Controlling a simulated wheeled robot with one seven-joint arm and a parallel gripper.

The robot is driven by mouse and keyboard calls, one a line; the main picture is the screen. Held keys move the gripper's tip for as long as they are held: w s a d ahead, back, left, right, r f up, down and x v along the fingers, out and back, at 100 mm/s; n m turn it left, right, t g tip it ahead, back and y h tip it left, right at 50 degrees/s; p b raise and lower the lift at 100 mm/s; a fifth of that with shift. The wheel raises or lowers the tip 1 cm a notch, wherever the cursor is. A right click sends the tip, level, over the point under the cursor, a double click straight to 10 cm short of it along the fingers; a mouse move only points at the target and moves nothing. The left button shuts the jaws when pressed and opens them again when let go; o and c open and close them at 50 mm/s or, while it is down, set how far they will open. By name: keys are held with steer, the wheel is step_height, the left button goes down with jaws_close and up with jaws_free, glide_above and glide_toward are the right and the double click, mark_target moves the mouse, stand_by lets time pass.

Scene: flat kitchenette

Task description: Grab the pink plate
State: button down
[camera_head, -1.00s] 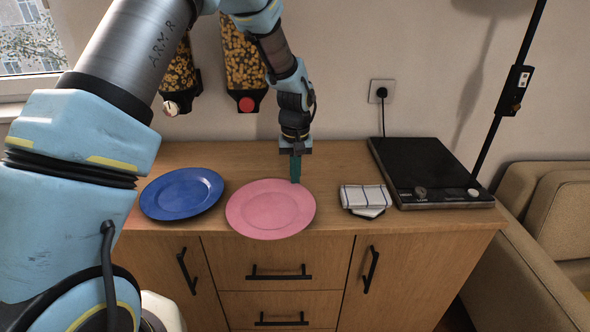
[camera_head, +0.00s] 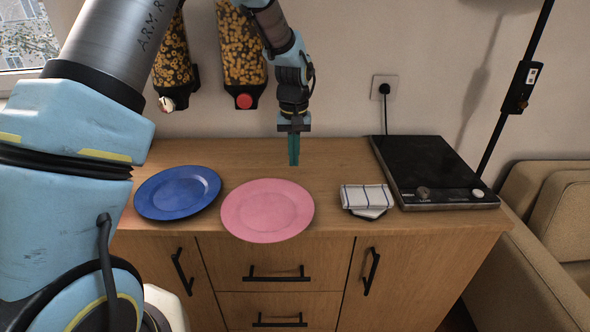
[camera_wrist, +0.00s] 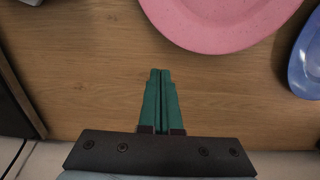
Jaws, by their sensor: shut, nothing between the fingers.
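The pink plate (camera_head: 267,210) lies flat at the front of the wooden counter, right of the blue plate. It also shows at the top of the wrist view (camera_wrist: 225,22), cut off by the frame's edge. My gripper (camera_head: 294,163) points down with its green fingers together and nothing between them. It is behind the pink plate's far edge and apart from it. In the wrist view the closed fingertips (camera_wrist: 160,72) are over bare wood, short of the plate's rim.
A blue plate (camera_head: 178,192) lies left of the pink one. A folded checked cloth (camera_head: 366,198) and a black hob (camera_head: 430,170) are to the right. Two dispensers (camera_head: 243,62) hang on the wall behind. Bare counter (camera_head: 335,160) lies around my gripper.

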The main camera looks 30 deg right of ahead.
step_height(320, 180, up, 6)
steer(key=b, duration=0.1)
steer(key=c, duration=1.6)
jaws_free()
steer(key=shift+r, duration=0.1)
steer(key=c, duration=1.4)
jaws_free()
steer(key=shift+w+a, duration=0.1)
steer(key=shift+a, duration=0.05)
steer(key=shift+c, duration=0.2)
steer(key=o, duration=0.5)
steer(key=shift+n+t, duration=0.3)
steer(key=shift+n, duration=0.5)
steer(key=a, duration=1.1)
steer(key=w+a+r, duration=0.1)
steer(key=a, duration=0.4)
steer(key=shift+w+a, duration=0.1)
steer(key=shift+a, duration=0.25)
steer(key=s+a, duration=0.3)
steer(key=a, duration=0.3)
steer(key=s+a+n, duration=0.1)
steer(key=s+a, duration=0.2)
steer(key=a, duration=0.3)
steer(key=s+a+f+n+t, duration=0.1)
steer(key=s+a, duration=0.2)
steer(key=a, duration=0.4)
steer(key=shift+s, duration=0.4)
steer(key=shift+a, duration=0.1)
